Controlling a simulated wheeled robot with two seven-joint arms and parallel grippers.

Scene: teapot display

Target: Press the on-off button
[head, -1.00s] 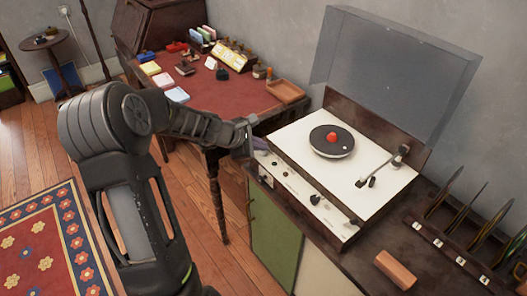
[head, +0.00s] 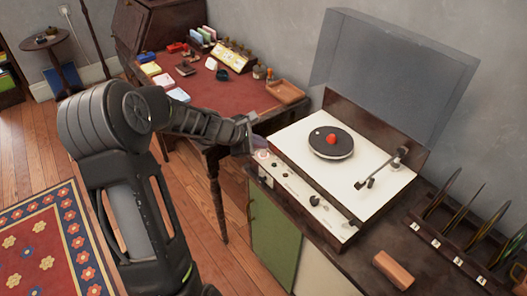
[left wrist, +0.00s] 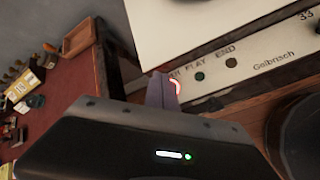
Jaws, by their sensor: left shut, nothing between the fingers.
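The record player (head: 290,150) has a white deck, a dark record with a red centre and a raised clear lid. Its pale control strip (head: 305,192) runs along the front. A red-lit ring, apparently the on-off button (left wrist: 177,87), sits at the strip's left end and also shows in the head view (head: 264,155). My left gripper (head: 257,146) is shut and empty, its purplish fingertips (left wrist: 162,88) right at the ring and hiding part of it. I cannot tell whether they touch. Dark buttons (left wrist: 199,76) marked PLAY and END lie beside it. My right gripper is not in view.
A desk (head: 220,97) with a red top, books and small items stands left of the player. A record rack (head: 450,245) and a wooden block (head: 393,269) are at the right on the cabinet. The raised lid (head: 395,70) stands at the back.

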